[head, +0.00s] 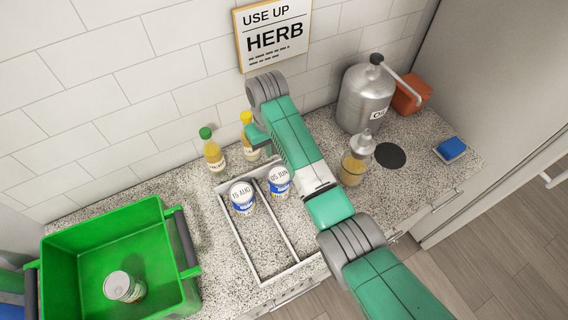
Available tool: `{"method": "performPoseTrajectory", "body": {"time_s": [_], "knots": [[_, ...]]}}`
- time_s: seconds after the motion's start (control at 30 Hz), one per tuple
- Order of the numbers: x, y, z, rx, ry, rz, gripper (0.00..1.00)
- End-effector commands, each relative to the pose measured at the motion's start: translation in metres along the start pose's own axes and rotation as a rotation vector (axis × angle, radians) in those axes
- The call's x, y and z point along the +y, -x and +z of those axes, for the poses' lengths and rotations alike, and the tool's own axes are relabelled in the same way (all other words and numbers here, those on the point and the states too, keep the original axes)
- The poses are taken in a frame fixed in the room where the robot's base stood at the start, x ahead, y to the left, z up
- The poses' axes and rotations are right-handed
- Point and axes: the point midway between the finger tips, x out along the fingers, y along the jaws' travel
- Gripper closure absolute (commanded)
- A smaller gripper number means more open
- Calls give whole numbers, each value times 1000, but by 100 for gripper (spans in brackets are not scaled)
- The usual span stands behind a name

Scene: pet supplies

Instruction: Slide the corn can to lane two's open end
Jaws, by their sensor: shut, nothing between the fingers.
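A white two-lane rack (236,243) lies on the speckled counter. A can with a "15 AUG" lid (241,191) stands upright in the left lane, near the far end. A can with a "05 JUN" lid (278,175) stands upright in the right lane, also near the far end. Both have blue and white sides; I cannot read which is corn. My gripper (257,137) is shut and empty, behind the far end of the rack by the bottles. My arm hides its fingertips and part of the right lane.
A green crate (62,240) at left holds another can (122,287). A green-capped bottle (213,155) and a yellow-capped bottle (248,145) stand behind the rack. A dispenser bottle (355,165), steel canister (366,98) and blue sponge (452,148) are right. The rack's near half looks clear.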

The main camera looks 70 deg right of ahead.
Motion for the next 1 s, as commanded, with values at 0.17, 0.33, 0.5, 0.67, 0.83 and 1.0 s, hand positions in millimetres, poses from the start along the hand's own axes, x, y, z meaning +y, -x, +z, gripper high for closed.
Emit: {"method": "performPoseTrajectory", "body": {"time_s": [0.17, 0.33, 0.5, 0.67, 0.83, 1.0], "knots": [[4, -4, 3, -16, -6, 0, 100], [4, -27, 4, -17, -6, 0, 100], [3, -62, 4, -15, -5, 0, 100], [3, -88, 4, -14, -5, 0, 100], [3, -100, 3, -12, -5, 0, 100], [3, -102, 3, -11, -5, 0, 100]]}}
